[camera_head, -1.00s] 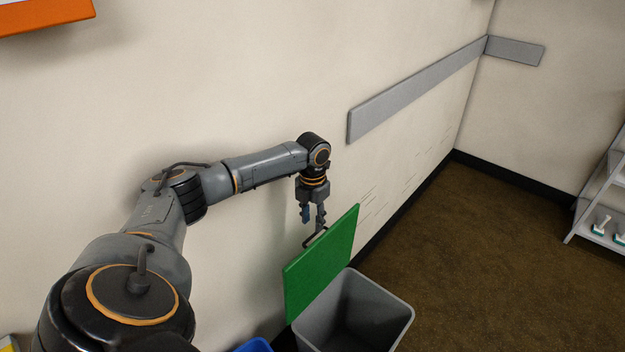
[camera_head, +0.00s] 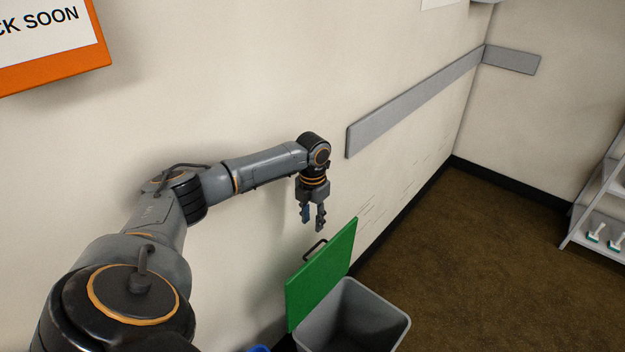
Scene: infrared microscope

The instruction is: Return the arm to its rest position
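My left arm reaches in from the left along the wall. Its gripper (camera_head: 312,217) points down, with its two fingers apart and nothing between them. It hangs above the green lid (camera_head: 322,275) of a grey bin (camera_head: 388,325). The lid stands raised against the wall side of the bin, and its dark handle (camera_head: 314,250) is just below the fingertips, apart from them. My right gripper is not in view.
A grey rail (camera_head: 415,100) runs along the wall. A white shelf (camera_head: 600,205) with small items stands at the right. An orange-framed sign (camera_head: 60,68) hangs at the upper left. A blue thing (camera_head: 259,349) shows at the bottom edge. The brown floor (camera_head: 480,260) is clear.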

